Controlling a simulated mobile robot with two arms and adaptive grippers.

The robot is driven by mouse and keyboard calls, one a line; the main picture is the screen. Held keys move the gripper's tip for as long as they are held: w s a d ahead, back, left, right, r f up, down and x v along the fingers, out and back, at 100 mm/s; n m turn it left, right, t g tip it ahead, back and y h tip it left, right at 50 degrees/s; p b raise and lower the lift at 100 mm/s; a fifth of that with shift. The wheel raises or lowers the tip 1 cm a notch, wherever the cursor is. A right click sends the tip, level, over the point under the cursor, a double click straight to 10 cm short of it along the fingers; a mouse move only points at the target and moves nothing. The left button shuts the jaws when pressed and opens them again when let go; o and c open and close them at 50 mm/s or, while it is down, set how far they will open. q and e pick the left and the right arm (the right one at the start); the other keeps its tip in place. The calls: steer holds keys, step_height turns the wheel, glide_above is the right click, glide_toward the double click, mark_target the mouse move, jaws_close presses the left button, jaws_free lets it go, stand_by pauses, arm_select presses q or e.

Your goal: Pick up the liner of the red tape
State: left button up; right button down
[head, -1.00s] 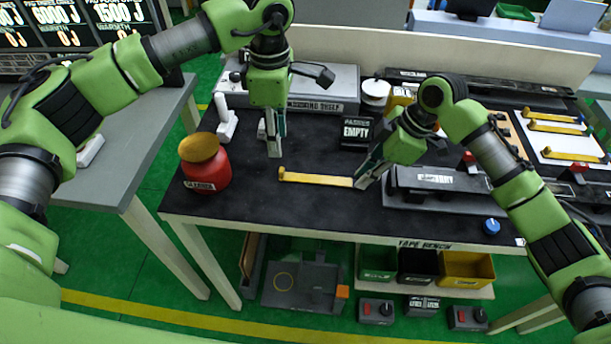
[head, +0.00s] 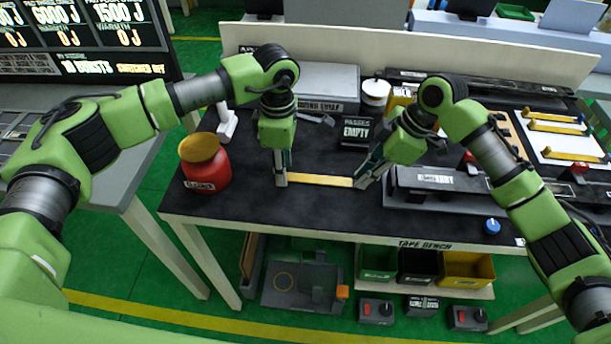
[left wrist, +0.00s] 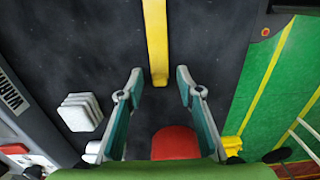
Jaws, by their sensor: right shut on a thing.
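A yellow strip (head: 320,180) lies flat across the dark bench top (head: 262,215); no red tape can be made out on it. My right gripper (head: 361,182) is shut on the strip's right end. My left gripper (head: 281,181) points down at the strip's left end and hides its raised tab in the head view. In the left wrist view the left gripper (left wrist: 155,82) is open, and the strip's end (left wrist: 157,70) shows between and just beyond its fingertips, with a gap on both sides.
A red jar with a mustard lid (head: 205,165) stands left of my left gripper. A box marked EMPTY (head: 355,131) is behind the strip. A grey fixture (head: 440,182) and a blue knob (head: 491,226) lie to the right. The front of the bench is clear.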

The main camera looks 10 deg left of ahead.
arm_select(q)
steer(key=c, duration=0.8)
step_height(320, 180, up, 10)
steer(key=shift+r, duration=0.1)
